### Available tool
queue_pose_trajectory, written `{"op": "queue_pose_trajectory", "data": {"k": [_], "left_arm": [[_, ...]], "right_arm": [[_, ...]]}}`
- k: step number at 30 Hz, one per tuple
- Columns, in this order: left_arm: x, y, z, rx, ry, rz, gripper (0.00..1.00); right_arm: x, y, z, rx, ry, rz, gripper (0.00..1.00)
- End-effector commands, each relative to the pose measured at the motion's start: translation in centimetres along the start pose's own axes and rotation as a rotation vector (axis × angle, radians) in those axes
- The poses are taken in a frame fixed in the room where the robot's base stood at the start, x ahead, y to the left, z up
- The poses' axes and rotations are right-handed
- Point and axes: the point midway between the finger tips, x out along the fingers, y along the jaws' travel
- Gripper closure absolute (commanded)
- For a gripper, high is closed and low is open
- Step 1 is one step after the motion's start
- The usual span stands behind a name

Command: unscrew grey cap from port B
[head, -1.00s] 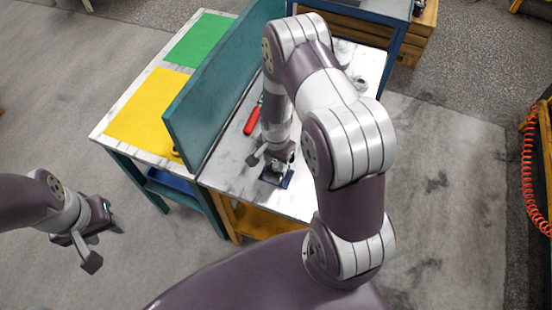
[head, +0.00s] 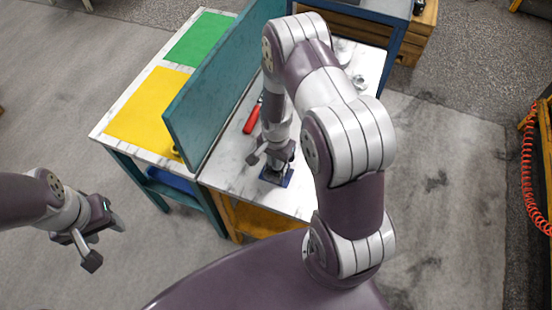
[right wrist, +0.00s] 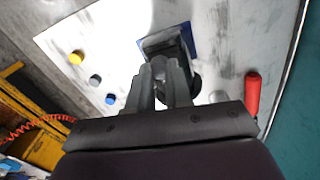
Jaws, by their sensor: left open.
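The hydraulic motor (right wrist: 165,43) is a dark block on a blue base plate (right wrist: 193,38) on the white worktop. In the head view the blue plate (head: 287,180) shows below my right gripper (head: 276,170). In the right wrist view my right gripper (right wrist: 167,68) points at the motor, its two fingers close together at the motor's near side. A light grey bit shows between the fingertips, but the fingers hide most of it. I cannot tell whether it is the grey cap on port B or whether it is gripped. My left gripper (head: 106,242) is open and empty, away from the table.
Small yellow (right wrist: 76,57), grey (right wrist: 95,80) and blue (right wrist: 110,99) round pieces sit on the worktop. A red-handled tool (right wrist: 253,92) lies on the other side. A teal panel (head: 220,85) divides the worktop from the table with yellow and green mats (head: 150,105).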

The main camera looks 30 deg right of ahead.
Motion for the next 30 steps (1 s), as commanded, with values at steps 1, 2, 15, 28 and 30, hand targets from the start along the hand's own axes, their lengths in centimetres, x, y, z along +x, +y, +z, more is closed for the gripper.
{"op": "queue_pose_trajectory", "data": {"k": [1,2,15,28,30], "left_arm": [[0.0,0.0,0.0,0.000,0.000,0.000,0.52],[0.0,0.0,0.0,0.000,0.000,0.000,0.52],[-0.6,0.0,-0.1,0.000,0.000,0.000,0.52],[-1.0,0.0,-0.1,0.000,0.000,0.000,0.52],[-1.0,0.0,-0.1,0.000,0.000,0.000,0.52]], "right_arm": [[0.0,0.0,0.0,0.000,0.000,0.000,1.00],[0.0,0.0,0.0,0.000,0.000,0.000,1.00],[-0.1,0.0,0.0,-0.505,0.000,0.000,1.00],[-0.2,0.0,0.0,-0.880,0.000,0.001,1.00],[-0.2,0.0,0.0,-0.906,0.001,0.001,1.00]]}}
